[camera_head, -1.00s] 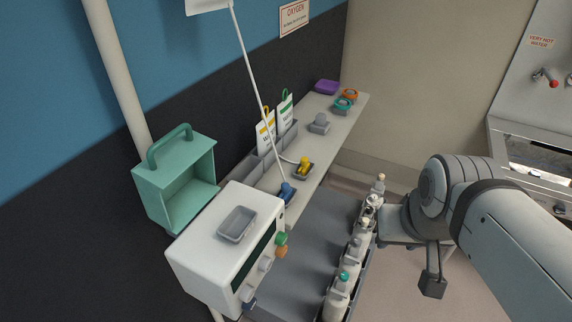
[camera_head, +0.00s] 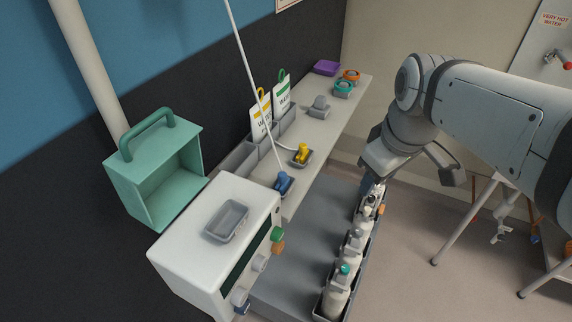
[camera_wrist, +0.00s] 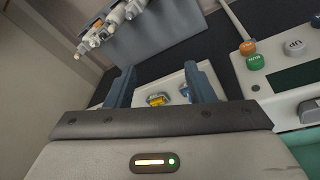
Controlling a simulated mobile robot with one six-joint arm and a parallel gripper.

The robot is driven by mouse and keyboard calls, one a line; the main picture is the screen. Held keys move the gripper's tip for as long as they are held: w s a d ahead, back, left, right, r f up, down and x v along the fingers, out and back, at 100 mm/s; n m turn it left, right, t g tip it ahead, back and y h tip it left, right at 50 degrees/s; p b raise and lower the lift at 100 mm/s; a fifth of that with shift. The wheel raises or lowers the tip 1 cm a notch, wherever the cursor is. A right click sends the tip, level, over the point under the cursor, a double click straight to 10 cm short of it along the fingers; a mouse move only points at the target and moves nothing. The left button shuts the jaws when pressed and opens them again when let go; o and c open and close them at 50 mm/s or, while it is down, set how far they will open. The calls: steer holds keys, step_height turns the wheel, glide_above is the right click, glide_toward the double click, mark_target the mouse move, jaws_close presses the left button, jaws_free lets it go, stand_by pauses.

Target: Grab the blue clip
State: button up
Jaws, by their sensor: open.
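The blue clip (camera_head: 284,182) sits in a small dark tray at the near end of the white shelf (camera_head: 330,128), just behind the white monitor box. A blue piece, likely the same clip, shows in the wrist view (camera_wrist: 184,91) beside the right finger, partly hidden by it. A yellow clip (camera_head: 301,153) sits in its own tray farther along the shelf; it also shows between the fingers in the wrist view (camera_wrist: 156,100). My gripper (camera_wrist: 160,70) is open and empty. In the head view it is right of the blue clip, above the far end of the bottle row.
Several bottles (camera_head: 337,293) stand in racks along the right edge of the grey bed (camera_head: 300,250). The white monitor box (camera_head: 180,260) with coloured knobs stands in front of the clip. A thin white pole (camera_head: 247,70) slants down near the trays. Label cards (camera_head: 261,116) stand behind.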

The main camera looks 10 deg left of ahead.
steer(key=w+a+f+n+g+b, duration=0.2)
steer(key=w+a+f+n+b, duration=0.1)
steer(key=w+a+n, duration=0.6)
steer(key=n+g+b, duration=0.2)
steer(key=n+b, duration=0.2)
steer(key=n, duration=0.8)
glide_above(283, 173)
steer(key=f, duration=0.5)
steer(key=shift+w+d+f, duration=0.15)
steer(key=shift+w+d, duration=0.1)
steer(key=shift+d, duration=0.1)
steer(key=shift+a+f, duration=0.1)
steer(key=shift+f, duration=0.2)
steer(key=f, duration=0.2)
steer(key=f+p, duration=0.1)
steer(key=f, duration=0.4)
steer(key=shift+s+a, duration=0.3)
steer(key=shift+s, duration=0.05)
steer(key=shift+c, duration=0.2)
jaws_close()
